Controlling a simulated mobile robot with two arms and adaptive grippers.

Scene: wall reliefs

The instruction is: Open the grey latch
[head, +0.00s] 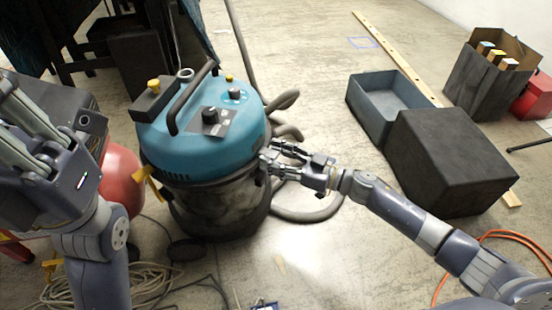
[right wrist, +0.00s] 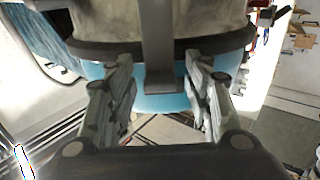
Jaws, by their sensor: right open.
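The blue-topped vacuum cleaner (head: 205,130) stands upright on the floor, with a grey drum below its lid. In the right wrist view, the grey latch (right wrist: 158,48) is an upright grey strap crossing the dark rim between the drum and the blue lid (right wrist: 112,72). My right gripper (head: 268,160) is at the vacuum's right side, at rim height. Its fingers (right wrist: 158,65) are open, one on each side of the latch; I cannot tell whether they touch it. In the head view the gripper hides the latch. My left gripper (head: 25,125) is at the left edge, partly cut off.
A yellow latch (head: 152,182) is on the vacuum's left side. A red ball-like object (head: 121,180) is beside it. A hose (head: 310,214) curls behind and under my right arm. A dark box (head: 450,160) and an open tray (head: 388,94) lie to the right. Cables (head: 130,287) lie in front.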

